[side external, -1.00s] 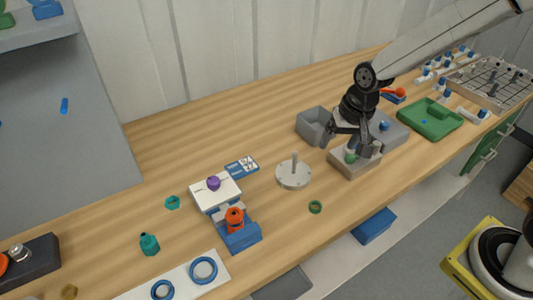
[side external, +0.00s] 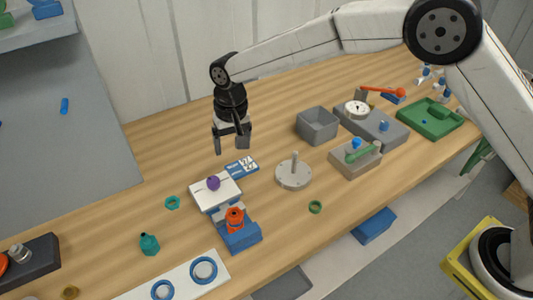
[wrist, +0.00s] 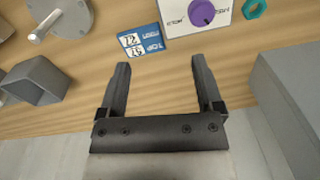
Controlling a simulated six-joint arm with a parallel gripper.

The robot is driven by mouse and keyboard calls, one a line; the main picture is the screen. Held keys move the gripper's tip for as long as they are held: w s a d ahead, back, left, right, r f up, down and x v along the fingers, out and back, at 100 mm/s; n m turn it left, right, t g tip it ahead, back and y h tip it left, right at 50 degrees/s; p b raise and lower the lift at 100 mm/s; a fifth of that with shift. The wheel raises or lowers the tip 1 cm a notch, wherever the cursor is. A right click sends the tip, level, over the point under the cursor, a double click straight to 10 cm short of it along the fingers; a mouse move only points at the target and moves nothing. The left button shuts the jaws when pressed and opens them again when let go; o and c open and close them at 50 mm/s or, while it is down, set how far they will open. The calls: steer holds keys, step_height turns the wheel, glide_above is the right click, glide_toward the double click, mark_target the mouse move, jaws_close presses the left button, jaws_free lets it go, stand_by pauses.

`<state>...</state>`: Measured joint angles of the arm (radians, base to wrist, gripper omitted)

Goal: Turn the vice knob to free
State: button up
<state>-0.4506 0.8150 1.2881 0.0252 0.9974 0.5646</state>
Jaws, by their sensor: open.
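A purple knob (side external: 213,183) sits on a white panel (side external: 228,191) directly behind a blue block (side external: 240,238) that holds an orange part (side external: 235,218). The knob (wrist: 202,13) also shows near the top of the wrist view, with dark lettering on the panel on either side of it. The lettering is too small and turned to read surely, and I cannot tell the knob's setting. My gripper (side external: 231,150) is open and empty, raised above the bench behind the panel and apart from the knob. Its two fingers (wrist: 160,65) point toward the panel side in the wrist view.
A blue-and-white card (side external: 242,167) lies behind the panel. A grey disc with an upright pin (side external: 293,176) and an open grey bin (side external: 317,124) stand to the right. A teal nut (side external: 172,202) and teal bottle (side external: 149,244) are to the left. A grey wall is behind.

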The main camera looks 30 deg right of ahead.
glide_above(213, 180)
steer(key=shift+f+n, duration=0.4)
steer(key=shift+f, duration=0.2)
steer(key=shift+f, duration=3.9)
jaws_close()
